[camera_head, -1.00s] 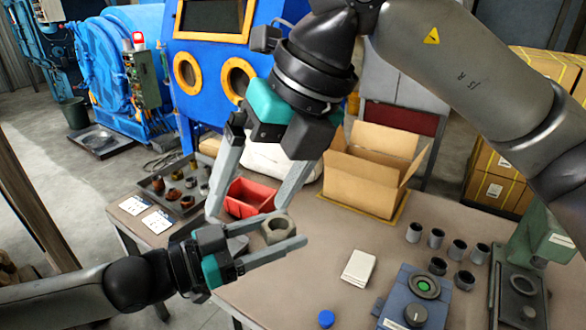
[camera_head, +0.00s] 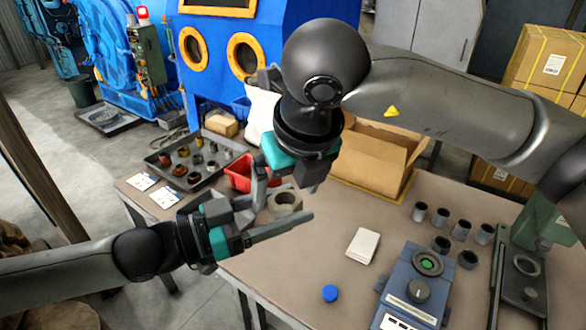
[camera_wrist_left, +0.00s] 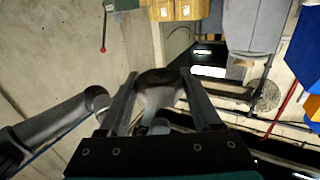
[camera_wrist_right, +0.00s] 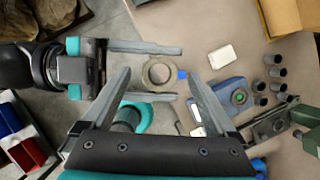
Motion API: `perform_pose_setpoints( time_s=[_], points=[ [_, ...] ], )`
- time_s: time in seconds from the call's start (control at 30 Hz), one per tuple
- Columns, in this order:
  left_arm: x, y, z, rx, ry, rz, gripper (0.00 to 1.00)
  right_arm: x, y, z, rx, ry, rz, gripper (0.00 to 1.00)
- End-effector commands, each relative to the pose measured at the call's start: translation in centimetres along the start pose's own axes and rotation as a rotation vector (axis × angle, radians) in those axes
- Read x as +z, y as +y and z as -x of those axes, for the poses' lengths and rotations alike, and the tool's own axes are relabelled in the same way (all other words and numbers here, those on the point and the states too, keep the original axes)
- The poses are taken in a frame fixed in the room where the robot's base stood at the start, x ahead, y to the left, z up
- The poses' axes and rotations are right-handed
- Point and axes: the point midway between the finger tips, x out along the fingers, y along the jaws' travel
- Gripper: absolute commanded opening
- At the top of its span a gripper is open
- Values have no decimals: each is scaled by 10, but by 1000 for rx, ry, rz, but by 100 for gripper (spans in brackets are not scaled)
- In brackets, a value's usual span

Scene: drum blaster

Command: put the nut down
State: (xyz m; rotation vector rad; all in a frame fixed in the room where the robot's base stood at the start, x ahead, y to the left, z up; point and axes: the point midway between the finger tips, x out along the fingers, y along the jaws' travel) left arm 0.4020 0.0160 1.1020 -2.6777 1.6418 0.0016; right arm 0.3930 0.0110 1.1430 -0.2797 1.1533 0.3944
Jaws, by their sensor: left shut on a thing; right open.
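A thick grey-brown nut (camera_head: 285,203) is held between the fingers of my left gripper (camera_head: 275,217), above the table's front left part. The nut also shows between the two fingers in the left wrist view (camera_wrist_left: 158,88). In the right wrist view, the ring-shaped nut (camera_wrist_right: 158,73) shows its round hole, with a left finger on either side. My right gripper (camera_wrist_right: 160,76) is open and empty, pointing down at the nut from above.
On the table (camera_head: 300,255) are a red bin (camera_head: 239,172), an open cardboard box (camera_head: 375,160), a white pad (camera_head: 363,246), a blue cap (camera_head: 330,293), a blue-grey device (camera_head: 412,290) and several dark cups (camera_head: 440,243). A tray of parts (camera_head: 190,160) stands at the back left. Bare tabletop lies left of the pad.

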Motion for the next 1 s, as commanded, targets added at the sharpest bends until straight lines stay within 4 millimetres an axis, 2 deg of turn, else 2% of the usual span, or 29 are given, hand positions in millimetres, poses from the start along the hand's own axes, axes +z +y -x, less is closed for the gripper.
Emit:
perform_pose_setpoints(
  time_s=[0.2, 0.47, 1.0],
  points=[
    [-1, 0, 0, 1, 3, -1, 0, 0, 0, -15, 0, 1, 0, 92],
    [-1, 0, 0, 1, 3, -1, 0, 0, 0, -16, 0, 0, 1, 92],
    [-1, 0, 0, 1, 2, -1, 0, 0, 0, -16, 1, 0, 1, 34]
  ],
)
